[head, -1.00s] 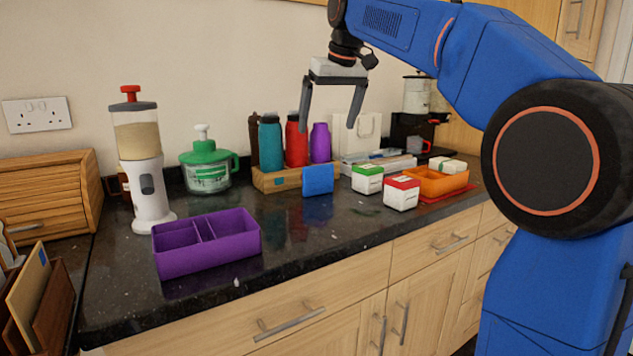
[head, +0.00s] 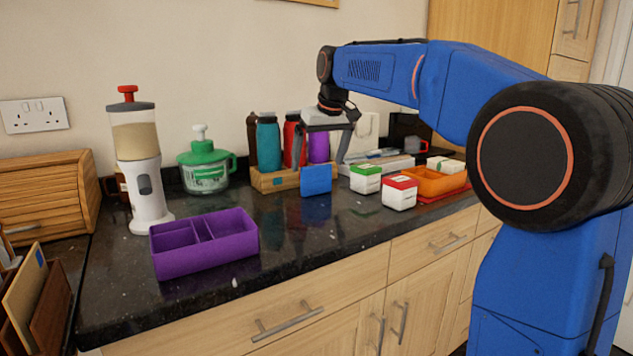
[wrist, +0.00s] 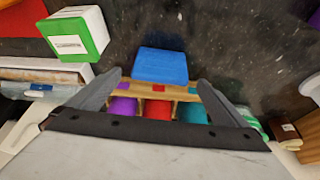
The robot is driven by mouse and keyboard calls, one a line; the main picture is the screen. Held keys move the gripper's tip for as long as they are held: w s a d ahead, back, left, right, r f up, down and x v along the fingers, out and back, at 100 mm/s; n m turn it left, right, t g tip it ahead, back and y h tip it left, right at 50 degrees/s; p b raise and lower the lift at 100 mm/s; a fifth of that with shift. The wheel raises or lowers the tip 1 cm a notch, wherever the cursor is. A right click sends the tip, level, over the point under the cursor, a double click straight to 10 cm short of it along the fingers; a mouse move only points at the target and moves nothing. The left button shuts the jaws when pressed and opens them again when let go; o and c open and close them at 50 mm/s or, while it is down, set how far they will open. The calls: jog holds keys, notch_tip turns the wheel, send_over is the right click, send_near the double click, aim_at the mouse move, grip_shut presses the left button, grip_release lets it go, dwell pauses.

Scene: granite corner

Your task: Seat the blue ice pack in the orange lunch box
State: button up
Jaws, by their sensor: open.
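The blue ice pack (head: 316,180) stands upright on the dark counter, at the front of the wooden bottle rack. In the wrist view the ice pack (wrist: 160,65) lies just beyond my fingertips, between their lines. My gripper (head: 322,164) is open and empty, above and near the ice pack; it also shows in the wrist view (wrist: 157,80). The orange lunch box (head: 436,182) sits at the right of the counter on a red mat, with white-topped boxes at its back part. Its inside is only partly visible.
The wooden rack (head: 272,180) holds teal, red and purple bottles right behind the ice pack. A green-lidded box (head: 365,180) and a red-lidded box (head: 400,193) stand between ice pack and lunch box. A purple divided box (head: 205,245) is at left. The counter's front middle is clear.

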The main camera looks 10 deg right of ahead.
jog(key=shift+x, duration=1)
jog(key=c, duration=1.5)
jog(key=shift+r, duration=0.15)
